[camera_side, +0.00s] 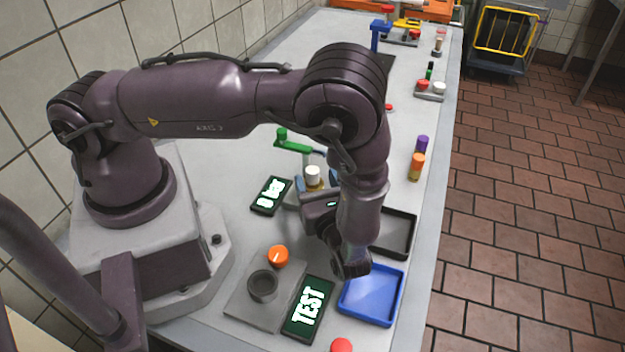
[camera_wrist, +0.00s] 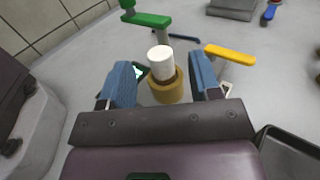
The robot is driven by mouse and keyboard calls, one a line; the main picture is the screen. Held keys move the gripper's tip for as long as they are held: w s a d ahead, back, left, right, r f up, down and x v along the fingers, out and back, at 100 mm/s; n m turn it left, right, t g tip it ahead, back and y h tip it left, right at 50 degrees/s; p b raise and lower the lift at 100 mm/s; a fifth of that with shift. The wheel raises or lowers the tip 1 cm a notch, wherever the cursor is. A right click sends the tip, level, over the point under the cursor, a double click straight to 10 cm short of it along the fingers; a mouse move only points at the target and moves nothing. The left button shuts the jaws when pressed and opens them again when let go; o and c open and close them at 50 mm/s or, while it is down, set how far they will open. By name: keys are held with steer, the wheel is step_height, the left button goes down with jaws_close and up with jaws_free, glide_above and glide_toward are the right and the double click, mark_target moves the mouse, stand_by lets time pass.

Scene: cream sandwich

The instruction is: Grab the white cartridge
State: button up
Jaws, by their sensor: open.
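The white cartridge (camera_wrist: 161,62) stands upright in a tan ring-shaped holder (camera_wrist: 168,88) in the wrist view. It also shows in the side view (camera_side: 313,172), left of my arm's wrist. My gripper (camera_wrist: 163,80) is open, with one blue-padded finger on each side of the cartridge and holder. In the wrist view no finger is clearly touching the cartridge. In the side view my gripper (camera_side: 314,184) is partly hidden by the arm, so the finger gap is hard to judge there.
A green lever (camera_side: 293,146) stands behind the cartridge, and a yellow lever (camera_wrist: 230,54) shows to its right. A black tray (camera_side: 411,232), a blue tray (camera_side: 400,296) and a TEST display (camera_side: 308,308) lie nearby. Purple (camera_side: 422,144) and orange (camera_side: 416,167) cartridges stand near the right table edge.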

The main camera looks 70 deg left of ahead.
mark_target(311, 166)
steer(key=a, duration=0.5)
steer(key=shift+w+a+r, duration=0.1)
steer(key=shift+w+r, duration=0.05)
steer(key=shift+w, duration=0.25)
jaws_close()
steer(key=shift+r, duration=0.1)
